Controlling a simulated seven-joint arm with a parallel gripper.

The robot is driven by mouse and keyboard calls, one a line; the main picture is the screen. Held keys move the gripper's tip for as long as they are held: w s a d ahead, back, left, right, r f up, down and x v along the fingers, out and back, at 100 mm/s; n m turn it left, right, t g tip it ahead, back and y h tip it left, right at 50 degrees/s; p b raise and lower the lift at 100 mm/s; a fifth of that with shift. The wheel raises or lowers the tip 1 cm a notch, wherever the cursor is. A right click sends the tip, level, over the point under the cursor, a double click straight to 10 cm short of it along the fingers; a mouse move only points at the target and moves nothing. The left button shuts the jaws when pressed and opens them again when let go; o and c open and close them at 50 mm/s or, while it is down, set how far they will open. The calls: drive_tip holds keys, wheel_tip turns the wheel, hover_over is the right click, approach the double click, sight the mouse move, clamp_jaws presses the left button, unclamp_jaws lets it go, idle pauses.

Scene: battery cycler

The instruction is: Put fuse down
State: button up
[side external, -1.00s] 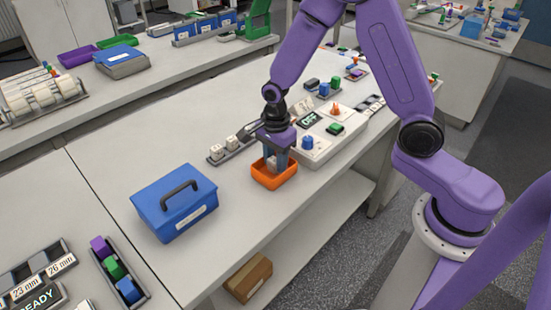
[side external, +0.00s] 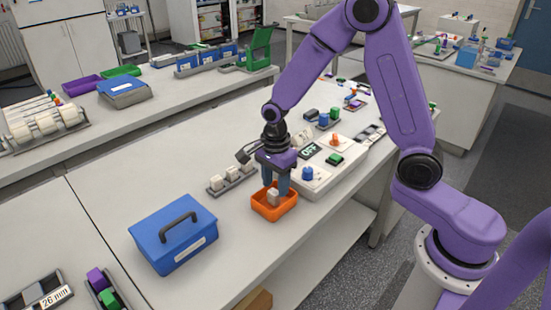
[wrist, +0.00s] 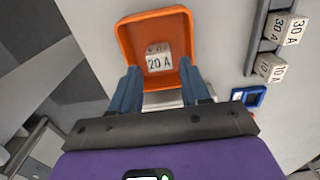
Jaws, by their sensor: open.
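The fuse is a small white block (side external: 273,197) that sits inside the orange tray (side external: 275,216). In the wrist view the fuse (wrist: 158,63) shows the label "20 A" and lies within the walls of the tray (wrist: 125,45). My gripper (side external: 275,190) is over the tray, pointing down, with its two blue fingers apart. In the wrist view the spread fingers of my gripper (wrist: 162,84) stand on either side of the near part of the tray, and nothing is held between them.
A grey rack (side external: 234,184) with several white fuses stands left of my gripper. A blue case (side external: 172,232) with a black handle is at the front left. The cycler panel (side external: 322,172) with knobs and an "OFF" display stands close on the right.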

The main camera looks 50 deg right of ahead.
sight(276, 191)
wheel_tip(276, 191, up, 9)
idle(0.3)
drive_tip(key=s+d+r+n, duration=0.1)
drive_tip(key=s+r+n, duration=0.1)
drive_tip(key=s+n, duration=2.3)
drive_tip(key=n, duration=0.5)
drive_tip(key=shift+s+d+n, duration=0.3)
drive_tip(key=shift+s, duration=0.05)
